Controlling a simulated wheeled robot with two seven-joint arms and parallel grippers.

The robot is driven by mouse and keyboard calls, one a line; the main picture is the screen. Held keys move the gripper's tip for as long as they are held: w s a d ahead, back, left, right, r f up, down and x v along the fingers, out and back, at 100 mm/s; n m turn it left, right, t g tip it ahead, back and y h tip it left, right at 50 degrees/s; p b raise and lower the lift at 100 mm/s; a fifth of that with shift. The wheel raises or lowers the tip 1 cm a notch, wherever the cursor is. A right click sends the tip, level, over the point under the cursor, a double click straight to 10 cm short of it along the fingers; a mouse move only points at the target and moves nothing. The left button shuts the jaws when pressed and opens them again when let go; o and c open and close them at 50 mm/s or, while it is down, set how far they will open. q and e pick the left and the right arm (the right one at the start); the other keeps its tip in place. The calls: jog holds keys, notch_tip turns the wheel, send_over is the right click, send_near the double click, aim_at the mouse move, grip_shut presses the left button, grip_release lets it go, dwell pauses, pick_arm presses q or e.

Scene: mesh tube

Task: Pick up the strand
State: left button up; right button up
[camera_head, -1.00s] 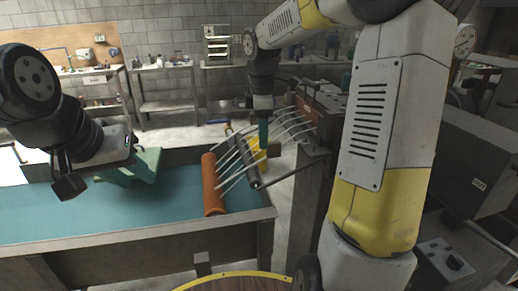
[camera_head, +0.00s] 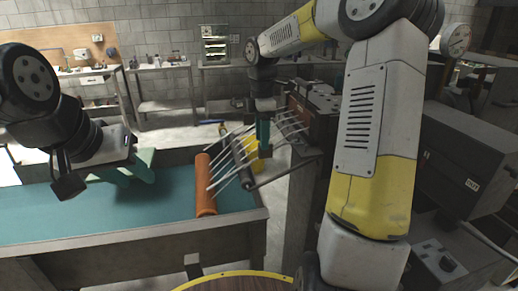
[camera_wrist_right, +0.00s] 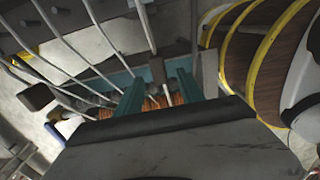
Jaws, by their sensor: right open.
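Several pale, thin strands (camera_head: 228,166) run slantwise between an orange roller (camera_head: 205,187) on the teal bench and a machine at the right. They also show in the right wrist view (camera_wrist_right: 68,45) at the left and above the fingers. No strand is clearly held. My left gripper (camera_head: 135,170) hangs over the bench's left part, away from the strands; its finger gap is unclear.
The teal bench top (camera_head: 95,212) is mostly bare at the left. A brown machine (camera_head: 307,118) stands close right of my right gripper. A round wooden top with a yellow rim (camera_head: 235,282) is at the front. Shelves and workbenches line the back wall.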

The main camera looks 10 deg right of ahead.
aim_at(263, 154)
jog(key=shift+d+f, duration=0.15)
jog(key=shift+f, duration=3.75)
grip_shut()
